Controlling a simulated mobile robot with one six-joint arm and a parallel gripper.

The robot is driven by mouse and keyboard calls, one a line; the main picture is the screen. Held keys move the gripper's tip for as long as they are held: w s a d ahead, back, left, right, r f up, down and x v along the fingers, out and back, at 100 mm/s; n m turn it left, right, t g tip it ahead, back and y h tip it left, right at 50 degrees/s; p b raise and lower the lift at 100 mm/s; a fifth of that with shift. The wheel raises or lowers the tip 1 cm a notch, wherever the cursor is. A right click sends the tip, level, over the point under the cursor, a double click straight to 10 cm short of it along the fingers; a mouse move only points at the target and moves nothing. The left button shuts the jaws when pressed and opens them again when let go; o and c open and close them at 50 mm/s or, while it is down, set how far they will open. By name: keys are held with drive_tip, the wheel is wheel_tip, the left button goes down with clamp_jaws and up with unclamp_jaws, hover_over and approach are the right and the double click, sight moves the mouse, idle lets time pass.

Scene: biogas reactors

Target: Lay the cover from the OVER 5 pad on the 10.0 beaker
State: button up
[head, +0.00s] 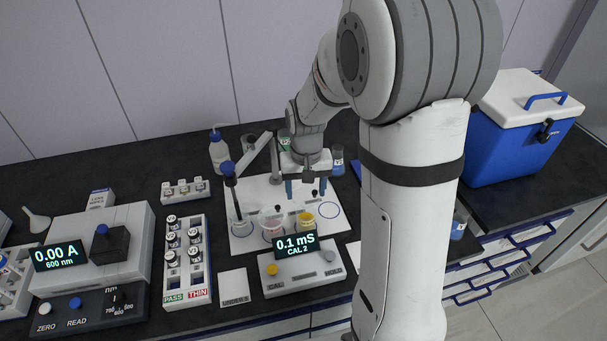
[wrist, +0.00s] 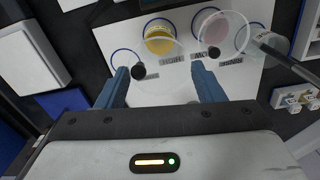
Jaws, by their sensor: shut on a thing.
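My gripper (head: 306,195) hangs over the white mat, behind the yellow beaker, fingers pointing down and wide apart. In the wrist view, my gripper (wrist: 160,69) is shut on a clear cover (wrist: 165,82), whose see-through disc shows only faintly between the fingers. A black knob (wrist: 138,72) shows near the left finger; a second black knob (wrist: 213,52) shows beside the right finger, near the pink beaker. The yellow beaker (head: 305,219), pink beaker (head: 271,227) and clear beaker (head: 241,226) stand in a row. No 10.0 reading is visible.
A meter (head: 303,269) reading 0.1 mS, CAL 2 stands in front of the mat (head: 246,190). A probe (head: 231,180) stands in the clear beaker. The UNDER 5 pad (head: 234,284) looks empty. A vial rack (head: 187,262) is at left, a blue cooler (head: 515,135) at right.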

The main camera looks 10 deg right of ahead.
sight(306, 195)
drive_tip(key=shift+f+b, duration=1.4)
drive_tip(key=shift+f, duration=0.65)
drive_tip(key=shift+f+b, duration=0.25)
drive_tip(key=shift+b, duration=0.05)
drive_tip(key=shift+f, duration=0.3)
drive_tip(key=shift+b, duration=0.35)
idle(0.5)
drive_tip(key=o, duration=1.3)
drive_tip(key=shift+o, duration=0.2)
